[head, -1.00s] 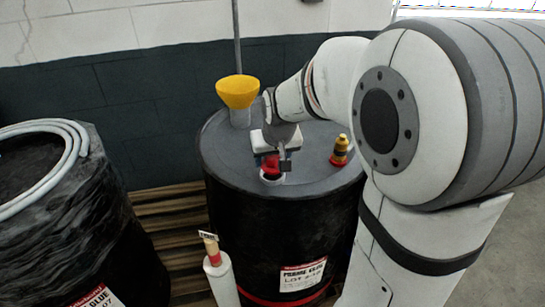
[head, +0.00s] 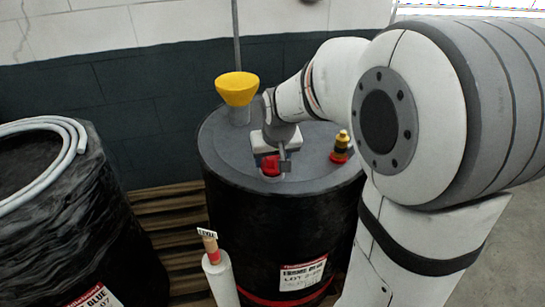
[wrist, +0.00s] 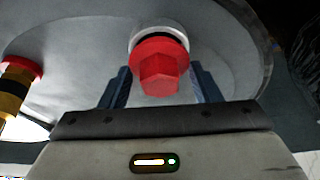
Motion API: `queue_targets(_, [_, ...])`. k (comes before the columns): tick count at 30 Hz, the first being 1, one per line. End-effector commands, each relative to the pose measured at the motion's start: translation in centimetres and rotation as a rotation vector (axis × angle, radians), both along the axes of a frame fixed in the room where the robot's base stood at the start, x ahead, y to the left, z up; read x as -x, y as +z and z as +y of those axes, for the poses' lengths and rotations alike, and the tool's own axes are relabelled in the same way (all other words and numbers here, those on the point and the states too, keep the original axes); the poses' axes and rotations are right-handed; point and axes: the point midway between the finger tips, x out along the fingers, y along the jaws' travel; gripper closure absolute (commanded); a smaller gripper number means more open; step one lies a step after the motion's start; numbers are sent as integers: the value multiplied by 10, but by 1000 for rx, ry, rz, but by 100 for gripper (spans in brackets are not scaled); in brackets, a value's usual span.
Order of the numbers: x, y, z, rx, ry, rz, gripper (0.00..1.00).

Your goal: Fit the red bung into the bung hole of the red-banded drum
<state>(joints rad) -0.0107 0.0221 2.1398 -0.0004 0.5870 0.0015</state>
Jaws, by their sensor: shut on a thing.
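The red bung (head: 270,166) has a hex head and a round flange, also seen in the wrist view (wrist: 160,72). My gripper (wrist: 160,88) is shut on it, a blue-grey finger on each side. In the head view my gripper (head: 284,162) is low over the lid of the red-banded drum (head: 250,220). The bung is at the bung hole, whose pale collar (wrist: 160,30) shows behind the flange with a dark strip between. The bung covers the opening, and I cannot tell how deep it sits.
A yellow funnel (head: 237,90) stands at the back left of the lid. A yellow and red fitting (head: 341,148) stands at its right. A white post with a tagged top (head: 211,245) is in front. A dark wrapped drum with a hose (head: 70,215) is at left.

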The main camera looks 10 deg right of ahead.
Motion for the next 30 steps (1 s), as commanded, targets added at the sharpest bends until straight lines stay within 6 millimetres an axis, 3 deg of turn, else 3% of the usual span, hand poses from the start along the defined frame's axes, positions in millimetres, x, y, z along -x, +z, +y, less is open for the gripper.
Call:
queue_targets(12, [0,-12,0,0,0,0,65])
queue_targets(13, [0,-12,0,0,0,0,42])
queue_targets(21, [0,-11,0,0,0,0,20])
queue_targets(30, [1,-8,0,0,0,-1,18])
